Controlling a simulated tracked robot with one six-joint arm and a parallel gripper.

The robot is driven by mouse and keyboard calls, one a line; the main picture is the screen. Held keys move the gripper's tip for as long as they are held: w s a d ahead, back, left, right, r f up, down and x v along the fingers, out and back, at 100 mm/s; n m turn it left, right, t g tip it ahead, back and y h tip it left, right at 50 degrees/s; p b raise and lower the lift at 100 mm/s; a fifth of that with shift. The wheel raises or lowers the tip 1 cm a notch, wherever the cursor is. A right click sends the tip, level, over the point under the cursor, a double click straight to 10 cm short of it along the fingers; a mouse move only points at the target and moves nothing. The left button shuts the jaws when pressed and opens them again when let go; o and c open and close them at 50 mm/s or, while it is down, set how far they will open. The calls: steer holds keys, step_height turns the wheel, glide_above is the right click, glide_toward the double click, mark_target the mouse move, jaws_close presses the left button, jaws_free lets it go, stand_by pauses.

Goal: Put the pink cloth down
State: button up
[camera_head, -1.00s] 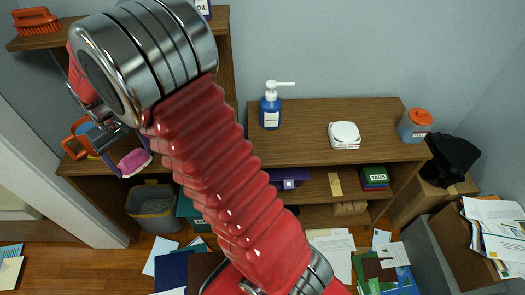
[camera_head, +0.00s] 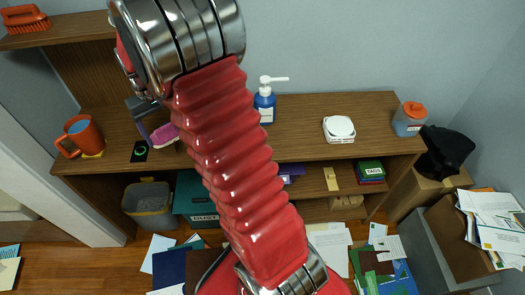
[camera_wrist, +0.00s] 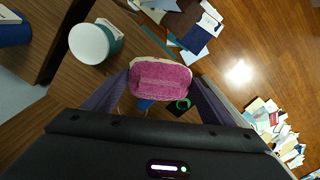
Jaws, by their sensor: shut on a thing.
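The pink cloth (camera_wrist: 160,80) is a thick pad with a pale edge. It is held between the two purple fingers of my gripper (camera_wrist: 160,86) in the wrist view. In the head view the cloth (camera_head: 165,135) shows at the left end of the wooden cabinet, above its top, partly hidden by my red arm. My gripper (camera_head: 158,134) is shut on it there. I cannot tell whether the cloth touches the cabinet top.
An orange mug (camera_head: 84,133) and a black item with a green ring (camera_head: 140,151) are left of the cloth. A blue pump bottle (camera_head: 265,105) and a white round device (camera_head: 339,129) stand farther right. Cabinet top (camera_head: 300,135) between them is clear. Papers lie on the floor below.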

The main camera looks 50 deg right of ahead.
steer(key=s+d+f+m, duration=0.2)
steer(key=s+d+m, duration=0.5)
steer(key=s+d, duration=1.5)
steer(key=shift+s+d, duration=0.25)
steer(key=shift+d, duration=0.25)
steer(key=shift+f, duration=0.1)
steer(key=shift+f, duration=3.15)
steer(key=shift+f, duration=1.85)
